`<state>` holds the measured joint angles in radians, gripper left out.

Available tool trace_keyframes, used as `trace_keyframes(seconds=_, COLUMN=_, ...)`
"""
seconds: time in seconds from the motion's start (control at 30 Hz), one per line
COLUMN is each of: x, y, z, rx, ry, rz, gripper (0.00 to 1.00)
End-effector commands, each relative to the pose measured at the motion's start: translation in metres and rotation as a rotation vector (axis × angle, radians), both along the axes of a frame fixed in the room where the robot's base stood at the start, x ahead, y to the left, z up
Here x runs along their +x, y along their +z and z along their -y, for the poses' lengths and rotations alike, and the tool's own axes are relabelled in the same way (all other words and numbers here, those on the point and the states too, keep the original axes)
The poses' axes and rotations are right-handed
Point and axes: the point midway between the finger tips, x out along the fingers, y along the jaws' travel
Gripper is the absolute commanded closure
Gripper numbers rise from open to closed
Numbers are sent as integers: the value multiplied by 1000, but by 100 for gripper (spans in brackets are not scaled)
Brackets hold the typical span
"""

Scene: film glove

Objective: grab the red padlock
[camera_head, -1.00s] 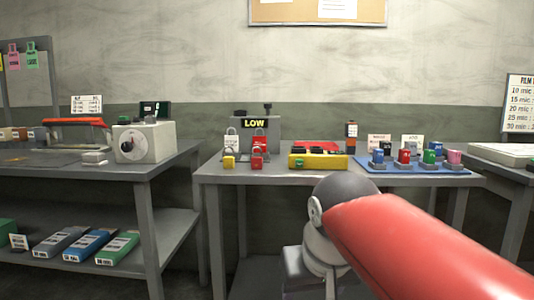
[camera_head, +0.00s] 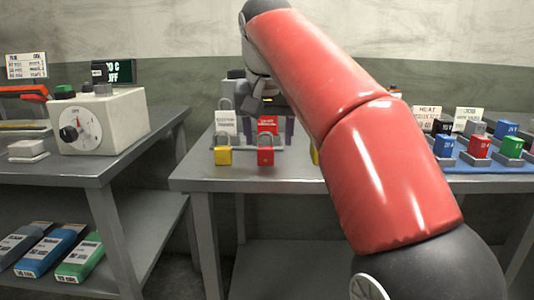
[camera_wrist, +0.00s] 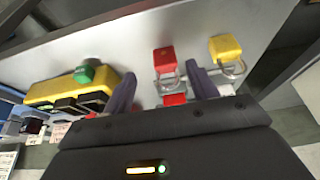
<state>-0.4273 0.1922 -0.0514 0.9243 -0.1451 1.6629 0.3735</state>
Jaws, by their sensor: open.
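The red padlock (camera_head: 265,155) stands on the middle table near its front edge, body low and shackle up. It also shows in the wrist view (camera_wrist: 164,54), just beyond the fingertips and roughly between them. My gripper (camera_wrist: 161,73) is open and empty, its dark fingers either side of the padlock's shackle and a red card (camera_wrist: 175,99). In the head view the gripper is above and behind the padlock, partly hidden by my arm. I cannot tell the exact gap between fingers and padlock.
A yellow padlock (camera_head: 223,155) stands close to the left of the red one, near one finger in the wrist view. A white card (camera_head: 226,123) stands behind it. A yellow box with a green button (camera_wrist: 70,92) is on the other side. A blue tray (camera_head: 460,160) of coloured blocks is at right.

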Motion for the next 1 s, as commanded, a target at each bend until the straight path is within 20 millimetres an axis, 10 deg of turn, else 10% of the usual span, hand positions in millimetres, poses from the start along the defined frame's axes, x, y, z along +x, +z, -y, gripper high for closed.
trace_keyframes(seconds=0.67, x=27, y=-49, z=-6, rx=0, ry=1, rz=1, gripper=42)
trace_keyframes(seconds=1.0, x=27, y=-49, z=-6, rx=0, ry=1, rz=1, gripper=86)
